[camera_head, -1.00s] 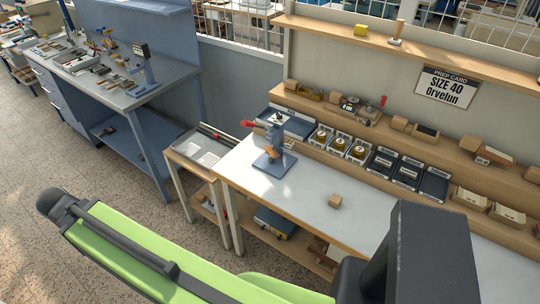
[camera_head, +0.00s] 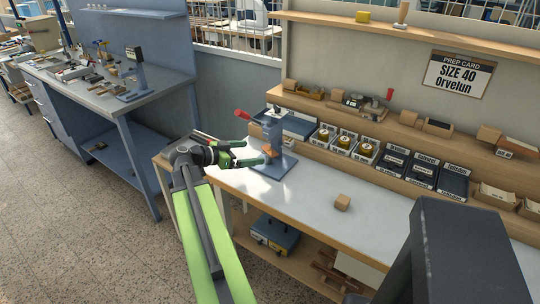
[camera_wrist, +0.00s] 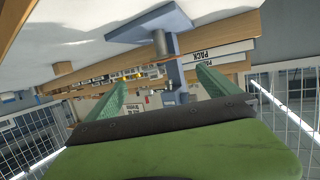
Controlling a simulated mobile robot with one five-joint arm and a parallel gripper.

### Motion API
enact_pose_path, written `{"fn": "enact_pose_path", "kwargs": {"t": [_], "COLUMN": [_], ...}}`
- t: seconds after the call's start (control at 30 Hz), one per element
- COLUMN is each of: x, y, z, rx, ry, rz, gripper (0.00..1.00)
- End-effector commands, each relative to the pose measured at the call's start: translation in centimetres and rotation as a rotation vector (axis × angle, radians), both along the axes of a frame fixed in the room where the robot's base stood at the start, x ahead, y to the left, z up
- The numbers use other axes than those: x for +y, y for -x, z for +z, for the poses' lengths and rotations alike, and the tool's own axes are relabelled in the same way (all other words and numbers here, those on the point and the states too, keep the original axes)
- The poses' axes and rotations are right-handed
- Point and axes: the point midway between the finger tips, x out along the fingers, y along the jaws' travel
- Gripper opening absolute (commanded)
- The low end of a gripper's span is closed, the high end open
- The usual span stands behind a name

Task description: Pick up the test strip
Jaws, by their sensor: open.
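The blue-grey stamping press (camera_head: 275,135) with a red-tipped lever stands on the white bench, on a flat blue base plate. It also shows in the wrist view (camera_wrist: 150,24), where the bench appears at the top. An orange-brown part (camera_head: 268,152) is at the press's front; I cannot tell whether it is the test strip. I cannot make out the test strip for certain in either view. My gripper (camera_head: 252,153) is open just left of the press, pointing at it. In the wrist view its green fingers (camera_wrist: 160,92) stand apart, with the press column behind the gap.
The white bench top (camera_head: 315,203) has clear room in front, with a small wooden block (camera_head: 342,202) on it. Foil rolls (camera_head: 344,142) and dark labelled trays (camera_head: 424,173) line the back. A prep card (camera_head: 458,75) reads "SIZE 40 Orvelun".

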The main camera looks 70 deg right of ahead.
Motion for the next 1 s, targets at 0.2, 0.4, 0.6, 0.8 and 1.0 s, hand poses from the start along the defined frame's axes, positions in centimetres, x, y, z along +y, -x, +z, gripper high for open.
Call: {"fn": "enact_pose_path", "kwargs": {"t": [0.2, 0.4, 0.6, 0.8, 1.0], "x": [-3.4, -4.1, -5.4, -8.0, -8.2], "y": [2.5, 3.0, 3.6, 5.2, 5.3], "z": [-1.6, -1.7, -2.7, -3.8, -3.7], "rx": [0.0, 0.0, 0.0, 0.0, 0.0], "ry": [-0.001, -0.002, -0.002, -0.001, -0.001], "rz": [-0.001, 0.003, -0.001, 0.001, 0.003], "gripper": [1.0, 1.0, 1.0, 1.0, 1.0]}}
